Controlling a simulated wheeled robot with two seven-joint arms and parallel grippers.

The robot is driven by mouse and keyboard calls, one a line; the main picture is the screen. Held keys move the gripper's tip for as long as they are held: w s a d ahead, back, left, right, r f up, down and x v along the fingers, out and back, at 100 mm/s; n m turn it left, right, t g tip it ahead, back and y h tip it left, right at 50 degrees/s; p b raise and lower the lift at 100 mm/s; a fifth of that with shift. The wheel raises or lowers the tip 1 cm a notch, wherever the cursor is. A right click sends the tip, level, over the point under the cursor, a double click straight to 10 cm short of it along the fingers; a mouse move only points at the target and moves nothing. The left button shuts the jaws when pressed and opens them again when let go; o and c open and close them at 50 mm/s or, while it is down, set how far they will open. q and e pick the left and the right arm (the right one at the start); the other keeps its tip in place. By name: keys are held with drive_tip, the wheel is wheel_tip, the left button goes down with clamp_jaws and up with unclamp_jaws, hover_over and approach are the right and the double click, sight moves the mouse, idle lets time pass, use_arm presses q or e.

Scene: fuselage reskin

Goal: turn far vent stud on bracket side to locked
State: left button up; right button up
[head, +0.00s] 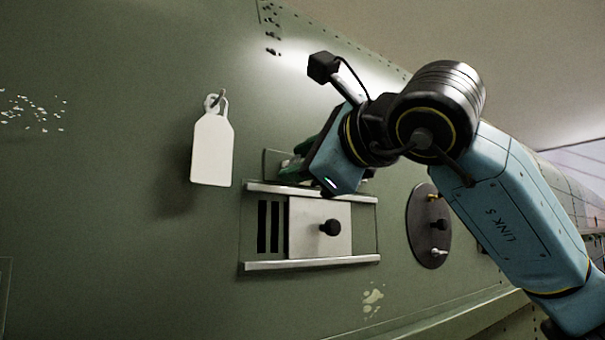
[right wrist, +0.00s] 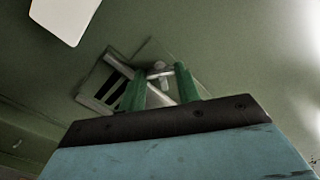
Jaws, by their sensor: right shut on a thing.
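My right gripper (head: 291,168) reaches in from the right to the green skin just above the slatted vent (head: 268,226). In the right wrist view its two green fingers (right wrist: 161,78) stand on either side of a small grey metal stud (right wrist: 158,68), and they are shut on it. The stud sits on a square panel (right wrist: 180,57) beside the vent. In the head view my gripper body hides the stud, so its turn angle cannot be read there. The vent has a pale sliding plate (head: 310,243) with a black knob (head: 331,228). My left gripper is not in view.
A white tag (head: 212,150) hangs from a hook left of the vent, and it also shows in the right wrist view (right wrist: 65,15). A dark round plate (head: 420,226) with small fittings is right of the vent. Metal rails (head: 312,262) stick out along the vent.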

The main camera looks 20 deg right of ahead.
drive_tip(key=shift+m+b, duration=4.15)
drive_tip(key=shift+m, duration=1.55)
drive_tip(key=o, duration=1)
drive_tip(key=shift+d, duration=0.1)
drive_tip(key=b+v, duration=0.3)
drive_tip(key=v, duration=1)
drive_tip(key=shift+s+r, duration=0.1)
drive_tip(key=shift+s, duration=0.1)
